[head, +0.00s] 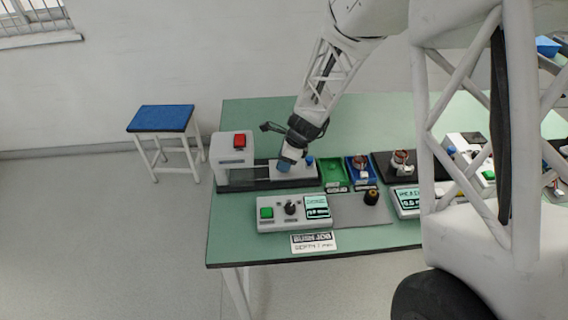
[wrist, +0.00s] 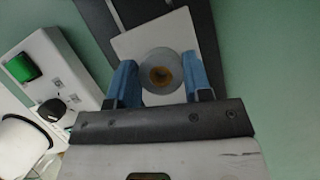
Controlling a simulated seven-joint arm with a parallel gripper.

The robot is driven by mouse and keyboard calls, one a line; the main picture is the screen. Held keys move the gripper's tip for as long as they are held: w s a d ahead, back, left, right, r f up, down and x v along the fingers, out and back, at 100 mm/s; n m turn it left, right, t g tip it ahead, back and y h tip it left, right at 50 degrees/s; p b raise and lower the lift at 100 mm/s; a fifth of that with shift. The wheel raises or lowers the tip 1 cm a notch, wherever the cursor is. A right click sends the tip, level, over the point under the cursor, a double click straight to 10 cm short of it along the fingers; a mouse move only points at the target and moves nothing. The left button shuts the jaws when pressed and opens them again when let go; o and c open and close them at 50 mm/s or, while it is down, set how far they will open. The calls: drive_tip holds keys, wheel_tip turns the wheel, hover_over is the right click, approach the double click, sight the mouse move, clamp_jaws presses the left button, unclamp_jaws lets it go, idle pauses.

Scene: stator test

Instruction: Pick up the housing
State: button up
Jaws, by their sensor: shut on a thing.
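The housing (wrist: 150,60) shows in the wrist view as a grey round part with an orange-brown centre. My gripper (wrist: 163,75) is shut on it, with one blue finger on each side. Beneath it is a white plate (wrist: 125,43) on a dark base. In the head view my gripper (head: 285,165) points down over the dark base (head: 290,184), just right of the grey press with the red button (head: 239,141). There the housing is hidden by the fingers. I cannot tell whether it touches the plate.
A green bin (head: 334,173) and a blue bin (head: 348,171) are further right. A control box (head: 291,223) with a green button is in front. The table (head: 245,115) is clear behind the press.

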drive_tip(key=shift+r, duration=0.85)
wheel_tip(320, 180, up, 2)
drive_tip(key=s+d, duration=0.1)
drive_tip(key=s, duration=0.4)
drive_tip(key=s+r, duration=0.1)
drive_tip(key=s, duration=0.4)
drive_tip(key=s+d, duration=0.1)
drive_tip(key=s, duration=0.4)
drive_tip(key=shift+s+d+r, duration=0.15)
drive_tip(key=shift+s+d, duration=0.2)
drive_tip(key=w+d+r, duration=0.1)
drive_tip(key=w+d, duration=1.2)
drive_tip(key=w, duration=0.3)
drive_tip(key=shift+w+d, duration=0.15)
